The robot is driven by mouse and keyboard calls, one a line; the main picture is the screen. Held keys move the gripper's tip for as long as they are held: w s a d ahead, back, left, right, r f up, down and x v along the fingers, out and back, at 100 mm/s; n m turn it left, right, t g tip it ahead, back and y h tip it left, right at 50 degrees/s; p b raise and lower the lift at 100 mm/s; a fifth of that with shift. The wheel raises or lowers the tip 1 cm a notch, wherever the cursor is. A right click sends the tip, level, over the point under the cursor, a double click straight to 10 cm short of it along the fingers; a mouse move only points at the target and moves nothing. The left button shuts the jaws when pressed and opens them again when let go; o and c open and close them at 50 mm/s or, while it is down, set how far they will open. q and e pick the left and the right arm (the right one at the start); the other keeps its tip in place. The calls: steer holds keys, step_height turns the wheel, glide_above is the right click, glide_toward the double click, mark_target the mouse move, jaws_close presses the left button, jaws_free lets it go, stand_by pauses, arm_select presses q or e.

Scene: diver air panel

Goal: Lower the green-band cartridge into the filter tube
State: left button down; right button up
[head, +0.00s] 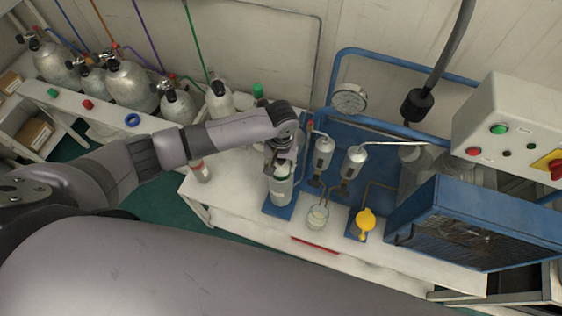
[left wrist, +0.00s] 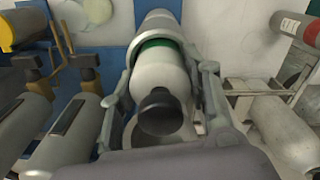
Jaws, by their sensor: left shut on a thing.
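The green-band cartridge (left wrist: 160,75) is a pale cylinder with a dark knob at its near end and a green band farther down. My left gripper (head: 280,160) is shut on it, with one finger on each side in the left wrist view (left wrist: 165,88). The grey filter tube (head: 279,190) stands on a blue base, directly below the gripper in the head view. In the left wrist view the cartridge's banded end meets the tube (left wrist: 159,22) at its rim. I cannot tell how deep it sits. My right gripper is out of view.
Two grey canisters (head: 322,153) (head: 353,162) stand close to the right of the tube. A glass bowl (head: 317,217) and a yellow part (head: 365,221) are at the front right. A red-banded bottle (head: 201,170) stands to the left. The white bench (head: 232,200) is clear between.

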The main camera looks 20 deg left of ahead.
arm_select(q)
steer(key=shift+f, duration=0.75)
steer(key=shift+s+f+b, duration=0.15)
steer(key=shift+b, duration=0.2)
steer(key=c, duration=1.2)
jaws_free()
steer(key=shift+f, duration=0.15)
steer(key=o, duration=0.4)
steer(key=shift+f, duration=0.1)
step_height(320, 180, up, 12)
steer(key=shift+r, duration=0.1)
